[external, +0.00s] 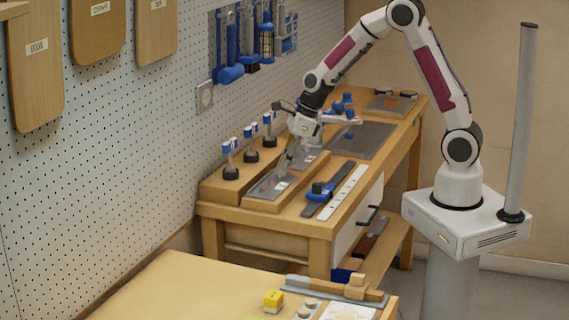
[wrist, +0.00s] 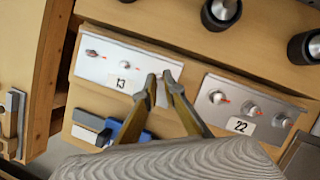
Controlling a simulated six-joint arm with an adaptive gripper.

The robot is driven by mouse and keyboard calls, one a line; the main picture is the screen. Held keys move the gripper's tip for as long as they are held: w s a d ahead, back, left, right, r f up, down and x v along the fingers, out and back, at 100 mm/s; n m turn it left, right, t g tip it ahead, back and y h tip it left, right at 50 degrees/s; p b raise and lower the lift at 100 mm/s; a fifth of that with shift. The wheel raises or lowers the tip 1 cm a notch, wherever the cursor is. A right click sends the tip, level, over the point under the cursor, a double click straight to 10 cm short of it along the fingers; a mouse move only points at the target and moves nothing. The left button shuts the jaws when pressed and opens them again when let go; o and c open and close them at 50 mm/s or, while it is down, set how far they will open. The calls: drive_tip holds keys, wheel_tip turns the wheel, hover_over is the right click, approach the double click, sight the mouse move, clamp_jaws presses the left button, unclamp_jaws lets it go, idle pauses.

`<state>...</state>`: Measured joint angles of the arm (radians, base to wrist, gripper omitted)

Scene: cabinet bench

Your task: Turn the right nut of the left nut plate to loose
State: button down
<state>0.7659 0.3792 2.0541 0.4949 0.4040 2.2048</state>
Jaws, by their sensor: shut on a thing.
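The left nut plate (wrist: 140,58), labelled 13, is a silver panel on a wooden block; it also shows in the external view (external: 263,190). Its left nut (wrist: 92,53) and middle nut (wrist: 121,83) are uncovered. My gripper (wrist: 159,77) points down at the plate's right end, its fingertips closed on the right nut. The fingertips hide most of that nut; a bit of red marking shows beside them. In the external view my gripper (external: 284,170) is low over the same plate. A second plate (wrist: 235,104), labelled 22, lies to the right with several nuts and red marks.
Black-based upright tools (external: 231,160) stand behind the plates, near the pegboard. A blue-handled tool (external: 320,190) lies on a dark strip in front, beside a white strip (external: 342,190). A grey mat (external: 365,140) lies farther right.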

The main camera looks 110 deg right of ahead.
drive_tip(key=shift+n, duration=0.5)
drive_tip(key=shift+d+n+y, duration=0.2)
drive_tip(key=shift+n+y, duration=0.4)
drive_tip(key=shift+n, duration=0.65)
drive_tip(key=shift+d+n+y, duration=0.15)
drive_tip(key=shift+n+y, duration=0.45)
drive_tip(key=shift+n, duration=0.65)
drive_tip(key=n, duration=0.2)
drive_tip(key=n+y, duration=0.1)
drive_tip(key=n+g, duration=0.1)
drive_tip(key=n, duration=0.1)
drive_tip(key=shift+w+d+n+y, duration=0.1)
drive_tip(key=shift+d+n+y, duration=0.2)
drive_tip(key=shift+y, duration=0.1)
drive_tip(key=c, duration=2.1)
unclamp_jaws()
drive_tip(key=shift+c, duration=0.2)
